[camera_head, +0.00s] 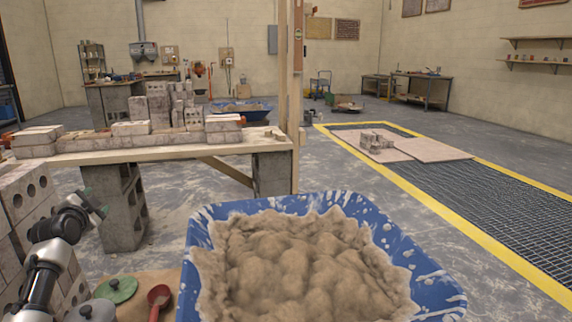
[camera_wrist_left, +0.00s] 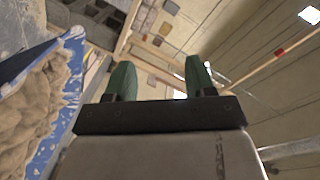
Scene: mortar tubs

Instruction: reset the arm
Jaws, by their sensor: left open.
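My left arm comes in from the left in the head view. Its gripper (camera_head: 97,204) is up in the air, left of the blue mortar tub and in front of the concrete block leg of the bench. In the left wrist view the two green fingers of my left gripper (camera_wrist_left: 160,80) stand apart with nothing between them. The blue tub (camera_head: 431,284), heaped with tan mortar (camera_head: 300,262), stands at the front centre. It also shows at the left edge of the left wrist view (camera_wrist_left: 38,62). My right gripper is not in view.
A plank bench (camera_head: 160,148) on concrete blocks carries several bricks. A brick stack (camera_head: 22,200) stands at the left, close to my left arm. A green round lid (camera_head: 117,289) and a red scoop (camera_head: 158,297) lie left of the tub. Open floor and a grating (camera_head: 465,205) lie at right.

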